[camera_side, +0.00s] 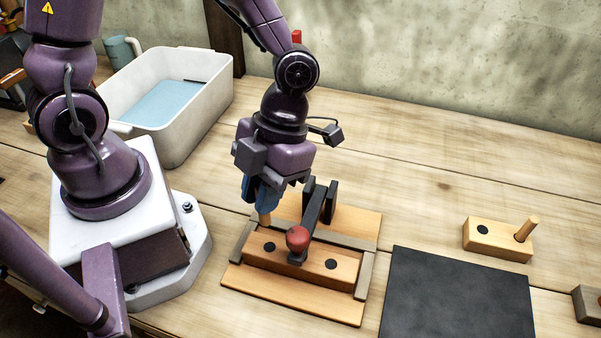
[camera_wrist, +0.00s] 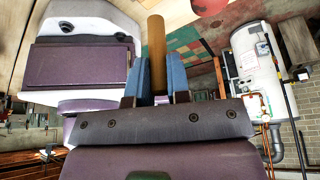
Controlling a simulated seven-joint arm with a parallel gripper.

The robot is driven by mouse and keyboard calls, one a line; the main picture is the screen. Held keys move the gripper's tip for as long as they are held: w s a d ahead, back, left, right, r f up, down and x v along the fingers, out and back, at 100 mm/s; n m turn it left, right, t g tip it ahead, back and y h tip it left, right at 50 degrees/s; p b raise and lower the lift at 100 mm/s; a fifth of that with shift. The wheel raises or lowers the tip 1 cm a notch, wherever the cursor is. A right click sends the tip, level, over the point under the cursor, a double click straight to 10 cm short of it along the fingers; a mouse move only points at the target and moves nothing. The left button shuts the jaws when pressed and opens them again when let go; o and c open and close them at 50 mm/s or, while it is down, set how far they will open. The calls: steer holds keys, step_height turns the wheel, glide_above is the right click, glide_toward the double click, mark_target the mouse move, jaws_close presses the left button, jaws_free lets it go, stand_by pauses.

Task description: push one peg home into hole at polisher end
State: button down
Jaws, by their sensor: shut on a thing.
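My gripper (camera_side: 262,198) points down with its blue fingers shut on a wooden peg (camera_side: 265,218). In the wrist view the peg (camera_wrist: 157,55) stands out between the two blue fingertips (camera_wrist: 156,75). In the side view the peg's lower end is near the back left part of a wooden block (camera_side: 300,270) in a fixture. I cannot tell whether it touches the block. The block's top has a dark left hole (camera_side: 270,246) and a dark right hole (camera_side: 331,264). I see nothing that I can name as a polisher.
A dark clamp with a red knob (camera_side: 298,238) stands over the block's middle, close to my gripper. A dark mat (camera_side: 455,300) lies bare. A white tub (camera_side: 190,115) stands behind left.

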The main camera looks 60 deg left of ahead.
steer(key=shift+m, duration=0.3)
steer(key=shift+f, duration=0.1)
glide_above(261, 254)
steer(key=w, duration=0.2)
steer(key=shift+s+a+f, duration=0.1)
steer(key=shift+a+f, duration=0.05)
steer(key=shift+f, duration=1.2)
steer(key=shift+a+f, duration=0.1)
steer(key=shift+f, duration=1.25)
steer(key=shift+f, duration=0.95)
steer(key=shift+f, duration=0.75)
